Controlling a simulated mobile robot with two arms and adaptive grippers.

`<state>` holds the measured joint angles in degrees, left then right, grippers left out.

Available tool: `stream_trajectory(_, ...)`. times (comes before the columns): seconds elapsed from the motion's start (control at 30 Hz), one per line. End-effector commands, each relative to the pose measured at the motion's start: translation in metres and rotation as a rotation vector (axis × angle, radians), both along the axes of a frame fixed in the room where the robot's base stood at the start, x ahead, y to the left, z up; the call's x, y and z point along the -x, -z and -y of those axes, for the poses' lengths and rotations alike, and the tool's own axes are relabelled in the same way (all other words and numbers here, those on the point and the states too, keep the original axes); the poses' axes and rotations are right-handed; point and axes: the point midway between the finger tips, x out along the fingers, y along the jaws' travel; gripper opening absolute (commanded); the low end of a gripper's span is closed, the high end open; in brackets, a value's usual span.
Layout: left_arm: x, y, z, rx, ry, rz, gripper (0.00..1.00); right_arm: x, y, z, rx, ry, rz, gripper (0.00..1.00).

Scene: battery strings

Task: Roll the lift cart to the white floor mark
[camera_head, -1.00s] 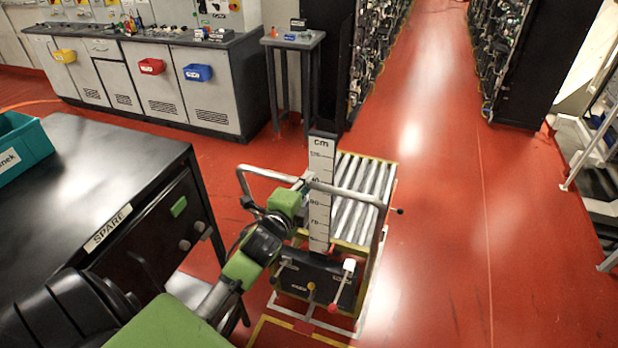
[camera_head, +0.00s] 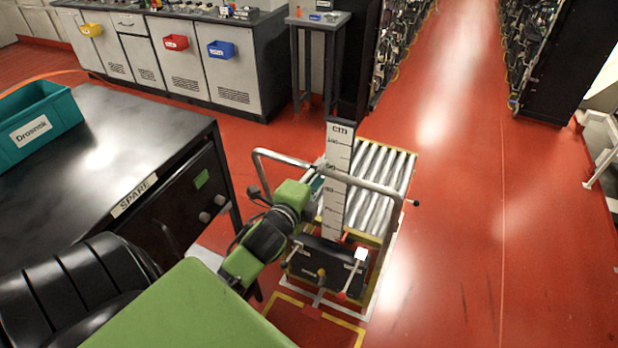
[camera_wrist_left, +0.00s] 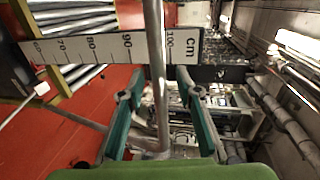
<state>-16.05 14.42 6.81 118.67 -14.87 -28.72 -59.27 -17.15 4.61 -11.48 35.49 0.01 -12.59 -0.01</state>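The lift cart (camera_head: 399,172) stands on the red floor in the head view, with a roller top, a tubular grey handle (camera_head: 270,155) and an upright white cm scale (camera_head: 337,190). My left gripper (camera_head: 316,187) is at the near side of the handle, beside the scale. In the left wrist view, the teal fingers of my left gripper (camera_wrist_left: 158,92) are apart, with a handle tube (camera_wrist_left: 157,50) between them and visible gaps beside it. White lines show around the cart's foot; I cannot tell whether they are the floor mark or the cart's frame. My right gripper is out of view.
A dark bench (camera_head: 105,150) marked SPARE, with a teal bin (camera_head: 38,122), stands left of the cart. Grey cabinets (camera_head: 185,65) and a small table (camera_head: 319,20) are behind. Yellow floor tape (camera_head: 318,306) lies in front. The aisle (camera_head: 470,170) at right is clear.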

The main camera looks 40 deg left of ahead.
Motion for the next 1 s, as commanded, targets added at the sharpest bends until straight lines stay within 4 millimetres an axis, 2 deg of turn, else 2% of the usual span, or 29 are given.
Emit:
stream_trajectory(0.1,0.026,-0.004,0.006,0.002,0.000,-0.004,0.32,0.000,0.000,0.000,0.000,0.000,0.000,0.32)
stream_trajectory(0.3,0.054,-0.009,0.013,0.002,0.000,-0.004,0.32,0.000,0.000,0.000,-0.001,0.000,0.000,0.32)
stream_trajectory(0.5,0.064,-0.012,0.015,0.001,0.000,-0.002,0.32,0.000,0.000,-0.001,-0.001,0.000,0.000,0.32)
stream_trajectory(0.77,0.064,-0.013,0.015,0.001,0.000,-0.002,0.32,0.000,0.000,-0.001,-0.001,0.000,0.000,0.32)
stream_trajectory(0.87,0.068,-0.009,0.016,-0.002,0.000,-0.001,0.32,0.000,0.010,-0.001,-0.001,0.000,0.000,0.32)
stream_trajectory(1.0,0.087,-0.006,0.020,-0.007,0.002,0.000,0.32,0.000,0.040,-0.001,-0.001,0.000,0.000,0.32)
